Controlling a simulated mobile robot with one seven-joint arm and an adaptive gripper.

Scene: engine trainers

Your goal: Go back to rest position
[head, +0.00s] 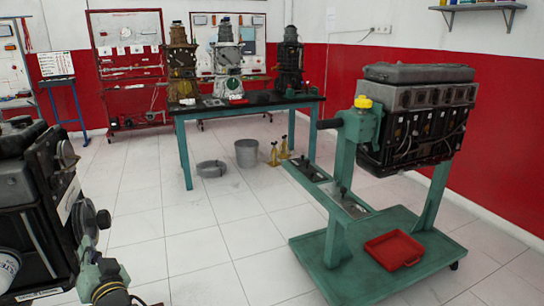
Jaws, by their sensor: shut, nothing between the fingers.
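My gripper is not in the head view, and I cannot tell where my arm is. The head view shows the workshop only. A dark engine on a green wheeled stand (333,250) stands at the right, with the engine block (420,110) held up on its posts.
Another dark engine (35,215) stands close at the left edge. A green-legged table (185,150) at the back bears several engines. A red tray (395,249) lies on the stand's base. A grey bucket (247,153) stands on the floor. The tiled floor (200,235) between is clear.

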